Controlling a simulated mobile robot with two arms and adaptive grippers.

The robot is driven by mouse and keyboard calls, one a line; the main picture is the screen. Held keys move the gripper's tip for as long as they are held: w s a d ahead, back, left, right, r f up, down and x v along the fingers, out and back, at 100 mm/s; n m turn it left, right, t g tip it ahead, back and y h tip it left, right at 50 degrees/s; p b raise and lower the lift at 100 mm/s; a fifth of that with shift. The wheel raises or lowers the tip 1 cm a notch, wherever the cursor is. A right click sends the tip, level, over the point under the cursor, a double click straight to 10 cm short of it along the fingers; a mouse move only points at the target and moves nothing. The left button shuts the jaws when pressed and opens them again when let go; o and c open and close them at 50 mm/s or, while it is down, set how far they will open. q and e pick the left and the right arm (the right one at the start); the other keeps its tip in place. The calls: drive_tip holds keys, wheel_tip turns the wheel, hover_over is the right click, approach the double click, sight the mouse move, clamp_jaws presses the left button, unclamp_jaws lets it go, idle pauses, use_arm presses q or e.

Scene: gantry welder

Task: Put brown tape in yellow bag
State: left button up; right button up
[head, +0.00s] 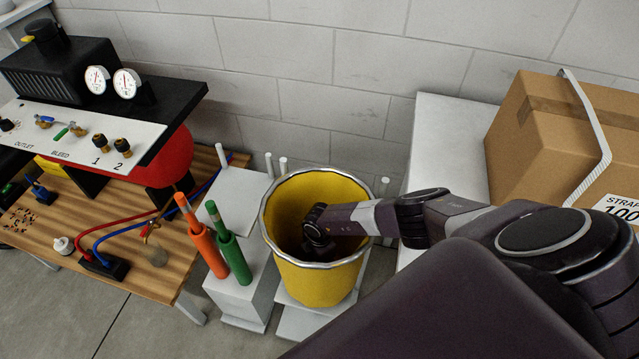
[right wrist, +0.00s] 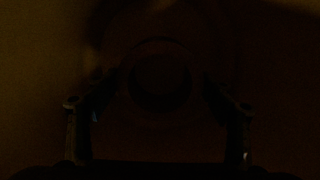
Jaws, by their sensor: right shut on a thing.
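The yellow bag (head: 317,284), a round bucket-like container with a grey rim, stands open in the middle of the head view. My right arm reaches over its right rim, and my right gripper (head: 318,240) is down inside its mouth. The right wrist view is very dark. In it my right gripper (right wrist: 160,100) has a finger on each side of a dim ring shape, the tape (right wrist: 161,116), and is shut on it. The tape's brown colour cannot be made out there, and the tape is hidden in the head view. My left gripper is not in view.
Green (head: 231,246) and orange (head: 199,235) handled tools stand in a white holder (head: 236,298) just left of the bag. A wooden bench (head: 165,262) with a gauge panel is farther left. A cardboard box (head: 545,125) sits on a white surface at right.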

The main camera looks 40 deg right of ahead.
drive_tip(key=shift+c, duration=0.2)
drive_tip(key=shift+f+b, duration=0.4)
drive_tip(key=shift+f, duration=0.2)
drive_tip(key=o, duration=1.4)
drive_tip(key=shift+o, duration=0.2)
drive_tip(key=shift+r, duration=0.15)
drive_tip(key=shift+r+p, duration=0.35)
wheel_tip(320, 180, up, 12)
drive_tip(key=p, duration=0.3)
drive_tip(key=shift+r+p, duration=0.2)
drive_tip(key=shift+p, duration=0.1)
drive_tip(key=shift+a, duration=0.15)
